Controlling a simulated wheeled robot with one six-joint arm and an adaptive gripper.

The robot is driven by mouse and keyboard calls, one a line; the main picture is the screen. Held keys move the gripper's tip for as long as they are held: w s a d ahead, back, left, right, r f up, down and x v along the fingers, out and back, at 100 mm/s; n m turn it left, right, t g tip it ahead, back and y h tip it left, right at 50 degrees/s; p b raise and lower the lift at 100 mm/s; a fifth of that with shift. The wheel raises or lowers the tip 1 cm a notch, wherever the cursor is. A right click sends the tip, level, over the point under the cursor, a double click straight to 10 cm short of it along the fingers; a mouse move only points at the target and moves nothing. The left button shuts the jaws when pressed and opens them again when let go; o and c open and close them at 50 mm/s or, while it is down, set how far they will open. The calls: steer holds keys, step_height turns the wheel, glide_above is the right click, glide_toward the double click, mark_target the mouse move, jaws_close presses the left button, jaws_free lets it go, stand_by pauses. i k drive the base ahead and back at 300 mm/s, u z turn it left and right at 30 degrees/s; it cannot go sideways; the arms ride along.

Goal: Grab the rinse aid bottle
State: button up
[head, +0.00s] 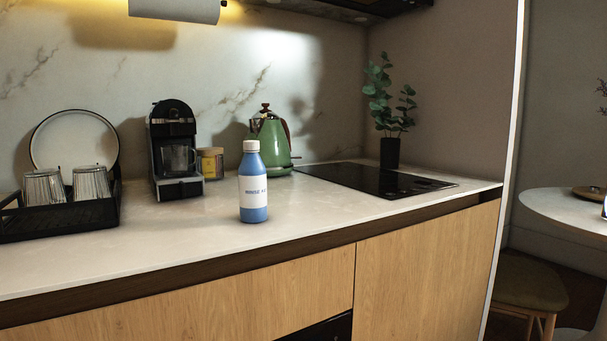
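The rinse aid bottle (253,183) stands upright on the light countertop in the head view, near the middle of the counter and fairly close to its front edge. It is blue with a white cap and a white label whose print is only partly readable. Nothing covers it and nothing touches it. My gripper is not in this view, so its place relative to the bottle does not show.
Behind the bottle are a coffee machine (174,150), a yellow-labelled jar (211,163) and a green kettle (270,145). A dark rack (62,218) with glasses is left; a black cooktop (365,179) and potted plant (390,150) are right. Counter around the bottle's front is clear.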

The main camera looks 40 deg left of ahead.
mark_target(252, 172)
steer(key=i, duration=1.15)
steer(key=u, duration=3.85)
